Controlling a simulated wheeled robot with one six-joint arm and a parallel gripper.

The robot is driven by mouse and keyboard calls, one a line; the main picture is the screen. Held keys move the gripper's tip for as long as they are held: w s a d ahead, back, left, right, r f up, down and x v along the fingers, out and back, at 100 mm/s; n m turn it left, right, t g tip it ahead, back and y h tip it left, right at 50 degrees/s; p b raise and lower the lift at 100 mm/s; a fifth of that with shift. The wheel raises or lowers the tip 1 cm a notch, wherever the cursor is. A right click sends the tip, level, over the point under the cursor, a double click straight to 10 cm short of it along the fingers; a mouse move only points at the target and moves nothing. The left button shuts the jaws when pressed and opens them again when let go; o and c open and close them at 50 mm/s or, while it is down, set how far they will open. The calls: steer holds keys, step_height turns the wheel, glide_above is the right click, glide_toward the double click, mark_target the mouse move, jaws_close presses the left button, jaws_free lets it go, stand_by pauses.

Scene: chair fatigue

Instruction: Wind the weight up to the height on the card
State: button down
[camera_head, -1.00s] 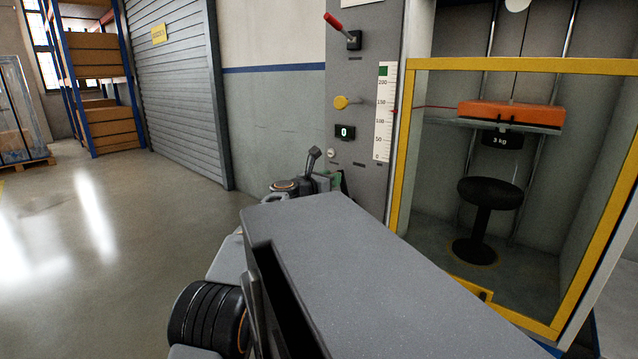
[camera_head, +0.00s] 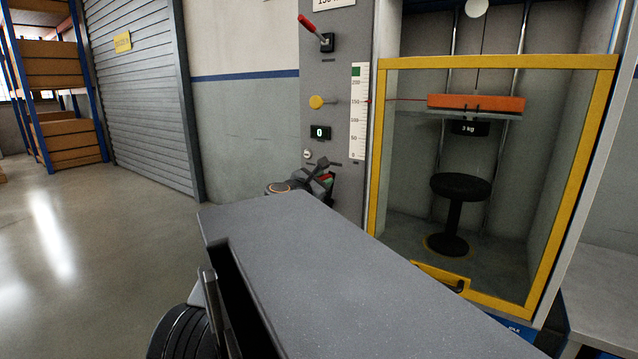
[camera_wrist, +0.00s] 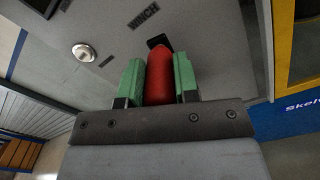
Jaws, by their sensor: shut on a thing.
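My gripper (camera_wrist: 159,78) is shut on a red handle (camera_wrist: 160,75); its green fingers press both sides below a "WINCH" label. In the head view my gripper (camera_head: 326,177) is low beside the grey column, partly behind my arm. The winch's crank is mostly hidden. The orange weight (camera_head: 476,102) hangs level on a cable inside the yellow-framed case, above a black stool (camera_head: 460,187). A "3 kg" plate (camera_head: 469,128) is below it. A red pointer line runs from the weight to the white scale (camera_head: 358,120), near 150. A white card (camera_head: 334,3) reading "150" is cut off at the top.
The grey column (camera_head: 336,80) carries a red-handled lever (camera_head: 312,25), a yellow knob (camera_head: 317,102) and a display (camera_head: 320,133) showing 0. The yellow frame (camera_head: 376,150) stands just right. Open floor (camera_head: 110,240) lies left, before a roller shutter (camera_head: 140,100).

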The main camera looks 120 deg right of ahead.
steer(key=shift+s+a+f, duration=0.1)
steer(key=shift+f, duration=0.2)
steer(key=c, duration=1.1)
jaws_free()
steer(key=shift+o, duration=1.2)
steer(key=shift+r, duration=0.15)
steer(key=shift+w, duration=0.2)
steer(key=b+v, duration=0.4)
steer(key=v, duration=0.9)
steer(key=shift+w+a+b, duration=0.15)
steer(key=shift+w+b, duration=0.1)
steer(key=shift+b, duration=0.05)
